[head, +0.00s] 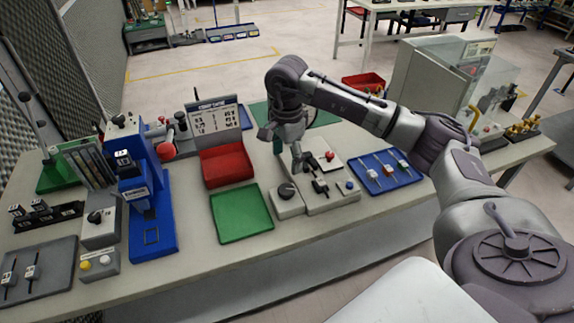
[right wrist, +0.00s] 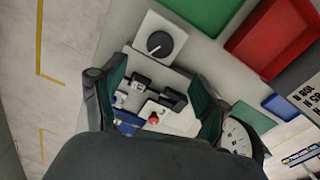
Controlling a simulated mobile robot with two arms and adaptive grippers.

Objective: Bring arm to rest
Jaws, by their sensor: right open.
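My right arm (head: 350,103) reaches in from the right over the table, bent at the elbow. My right gripper (head: 288,140) hangs above the grey control fixture (head: 330,203), pointing down. In the right wrist view its two fingers (right wrist: 158,82) are spread wide, with nothing held between them. Between them the fixture shows below, with black clamps (right wrist: 172,99) and a red knob (right wrist: 153,118). A grey box with a black dial (right wrist: 159,43) lies just beyond the fingertips. My left gripper is not in view.
On the table (head: 300,247) are a green tray (head: 241,213), a red bin (head: 226,165), a blue press (head: 150,215) and a blue tool tray (head: 385,171). A clear-walled enclosure (head: 430,80) stands at the back right, near my arm. The table's front strip is clear.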

